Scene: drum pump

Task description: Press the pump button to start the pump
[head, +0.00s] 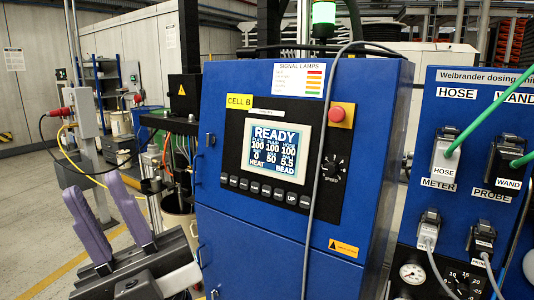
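A blue cabinet (340,140) marked CELL B carries a black control panel. Its screen (276,146) reads READY, with rows of numbers and the words HEAT and BEAD below. A row of small labelled buttons (262,189) runs under the screen. Most labels are too small to read, so I cannot tell which one is the pump button. My gripper (95,183) has two purple fingers pointing up, clearly apart with nothing between them. It is at the lower left, left of the cabinet and apart from the buttons.
A red knob (338,114) on a yellow plate and a speed dial (334,168) sit right of the screen. A grey cable (317,165) hangs down the cabinet front. A blue dosing panel (475,170) with hose connectors stands at right. A green lamp (323,14) tops the cabinet.

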